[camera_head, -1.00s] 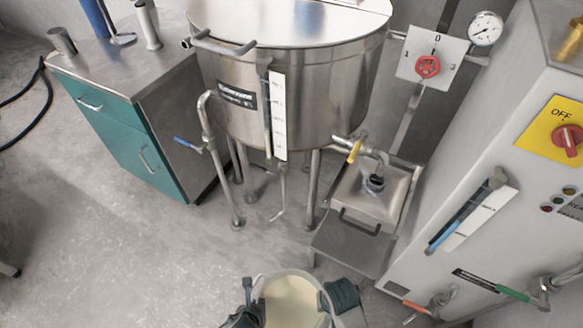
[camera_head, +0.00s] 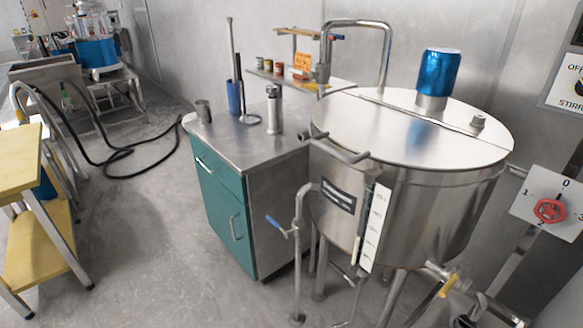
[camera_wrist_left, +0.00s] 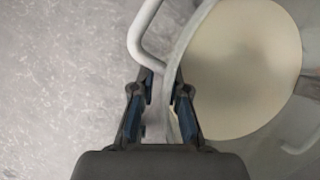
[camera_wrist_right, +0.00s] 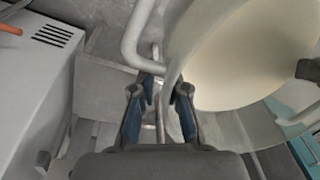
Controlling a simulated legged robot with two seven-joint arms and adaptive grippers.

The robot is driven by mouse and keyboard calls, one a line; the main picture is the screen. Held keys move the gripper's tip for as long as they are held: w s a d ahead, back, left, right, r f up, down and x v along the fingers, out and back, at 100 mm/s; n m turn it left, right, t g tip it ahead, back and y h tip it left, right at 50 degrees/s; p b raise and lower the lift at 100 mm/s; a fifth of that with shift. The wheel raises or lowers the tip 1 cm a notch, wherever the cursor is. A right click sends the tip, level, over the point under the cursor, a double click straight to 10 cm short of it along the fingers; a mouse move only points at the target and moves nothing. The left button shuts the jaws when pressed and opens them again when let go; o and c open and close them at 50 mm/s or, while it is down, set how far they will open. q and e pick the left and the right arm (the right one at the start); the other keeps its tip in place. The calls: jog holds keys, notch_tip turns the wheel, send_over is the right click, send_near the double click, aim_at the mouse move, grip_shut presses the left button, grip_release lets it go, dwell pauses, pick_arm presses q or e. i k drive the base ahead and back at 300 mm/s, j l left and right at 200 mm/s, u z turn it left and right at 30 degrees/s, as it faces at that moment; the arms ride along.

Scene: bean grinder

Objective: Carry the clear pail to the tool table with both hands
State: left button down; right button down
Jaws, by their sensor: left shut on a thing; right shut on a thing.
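The clear pail (camera_wrist_left: 181,52) holds a cream-coloured filling and shows in the left wrist view. It also shows in the right wrist view (camera_wrist_right: 178,48). My left gripper (camera_wrist_left: 161,92) is shut on one side of the pail, by a pale side handle. My right gripper (camera_wrist_right: 161,92) is shut on another side, by a similar handle. I cannot tell whether the fingers hold handle or rim. The pail and both grippers are outside the head view. A steel-topped teal cabinet (camera_head: 222,148) bearing tools, a blue cup (camera_head: 235,97) and a steel cylinder (camera_head: 273,112) stands left of centre there.
A large steel tank (camera_head: 405,200) on legs stands right of the cabinet, with a protruding pipe and blue-handled valve (camera_head: 277,227). A yellow step stand (camera_head: 38,240) is at left. A black hose (camera_head: 115,152) lies on the floor. Grey floor between them is open.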

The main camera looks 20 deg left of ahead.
aim_at(246, 143)
jog(key=i+j, duration=0.15)
jog(key=j, duration=0.25)
jog(key=i+j, duration=0.15)
jog(key=j, duration=0.2)
jog(key=i+j, duration=0.1)
jog(key=j, duration=0.3)
jog(key=i+j, duration=0.15)
jog(key=j, duration=0.2)
jog(key=i+j, duration=0.15)
jog(key=j, duration=0.25)
jog(key=i+j, duration=0.15)
jog(key=j, duration=0.2)
jog(key=i+j, duration=0.1)
jog(key=j, duration=0.3)
jog(key=i+j, duration=0.15)
jog(key=j, duration=0.25)
